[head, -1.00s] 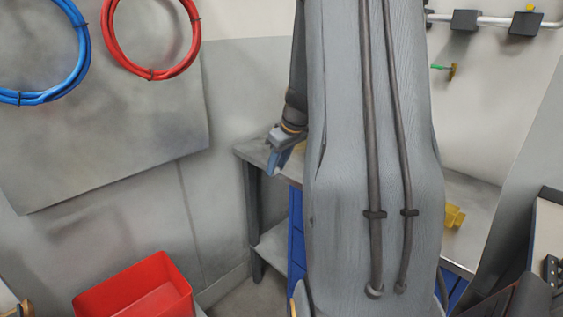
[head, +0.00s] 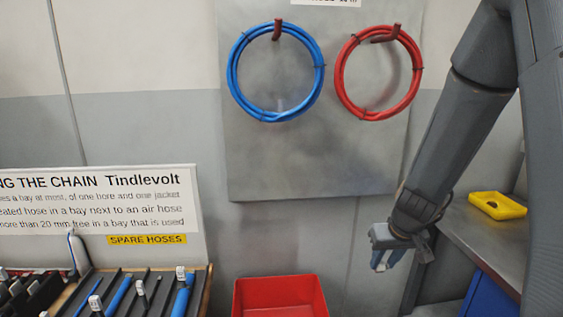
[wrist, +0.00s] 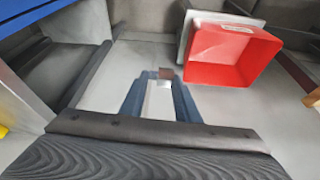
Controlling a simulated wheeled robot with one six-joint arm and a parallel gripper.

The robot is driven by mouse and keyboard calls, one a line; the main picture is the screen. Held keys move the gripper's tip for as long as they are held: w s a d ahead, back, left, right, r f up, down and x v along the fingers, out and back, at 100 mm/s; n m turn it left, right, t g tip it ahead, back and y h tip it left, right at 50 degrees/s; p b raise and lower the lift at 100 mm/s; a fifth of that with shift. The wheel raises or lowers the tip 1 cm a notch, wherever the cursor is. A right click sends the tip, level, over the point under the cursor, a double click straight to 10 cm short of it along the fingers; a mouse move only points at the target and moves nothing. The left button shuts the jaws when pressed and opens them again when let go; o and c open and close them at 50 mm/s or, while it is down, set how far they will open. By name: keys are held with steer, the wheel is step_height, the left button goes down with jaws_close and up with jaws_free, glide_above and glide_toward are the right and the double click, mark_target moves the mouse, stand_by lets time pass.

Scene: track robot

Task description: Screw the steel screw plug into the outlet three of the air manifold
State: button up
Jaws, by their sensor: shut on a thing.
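My gripper (head: 381,263) hangs at the lower right of the head view, pointing down beside the bench. In the wrist view its blue fingers (wrist: 161,84) are closed on a small grey-brown piece, the steel screw plug (wrist: 166,74), at their tips. Only a little of the plug shows, so its thread and exact tilt cannot be told. The plug is held in the air, clear of any surface. The air manifold and its outlet three are in neither current view.
A red bin (head: 281,297) stands low, left of my gripper. A workbench (head: 487,240) with a yellow tray (head: 497,205) is at right. Blue hose (head: 276,71) and red hose (head: 378,73) coils hang on a wall panel. A spare-hose rack (head: 110,285) is at left.

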steer(key=s+a+f, duration=0.2)
steer(key=a, duration=0.6)
steer(key=shift+a+f, duration=0.15)
steer(key=shift+f, duration=0.05)
steer(key=d+r, duration=0.3)
steer(key=d, duration=0.6)
steer(key=d+r, duration=0.3)
steer(key=d, duration=0.7)
steer(key=d+r+n, duration=0.1)
steer(key=d+r, duration=0.3)
steer(key=d, duration=0.6)
steer(key=shift+d, duration=0.25)
